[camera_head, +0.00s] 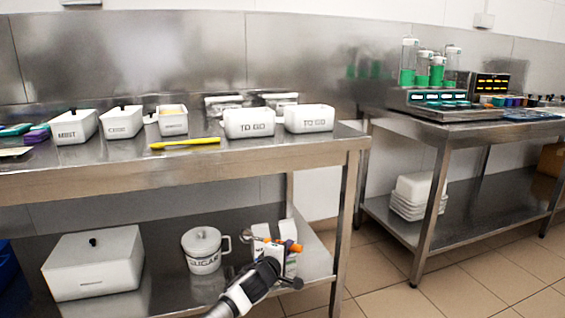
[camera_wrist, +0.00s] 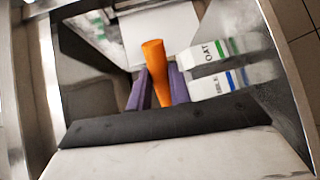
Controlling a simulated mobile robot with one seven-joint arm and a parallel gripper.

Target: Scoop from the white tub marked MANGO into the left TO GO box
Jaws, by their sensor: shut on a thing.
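My gripper (camera_head: 277,246) is low, in front of the lower shelf, shut on an orange-handled tool (camera_head: 291,246). In the wrist view the orange handle (camera_wrist: 155,68) stands between the purple finger pads (camera_wrist: 157,90); its working end cannot be made out. An open white tub (camera_head: 173,127) with pale yellow-orange content stands on the upper counter; its label is too small to read surely. The left TO GO box (camera_head: 249,128) is right of it, and the right TO GO box (camera_head: 309,125) stands beside that. My gripper is well below all of these.
Two lidded white tubs (camera_head: 75,130) (camera_head: 122,126) stand left of the open tub. A yellow utensil (camera_head: 185,144) lies at the counter's front edge (camera_head: 200,160). Below are a lidded white box (camera_head: 94,270), a SUGAR pot (camera_head: 203,262) and OAT (camera_wrist: 208,53) and milk (camera_wrist: 210,87) cartons.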

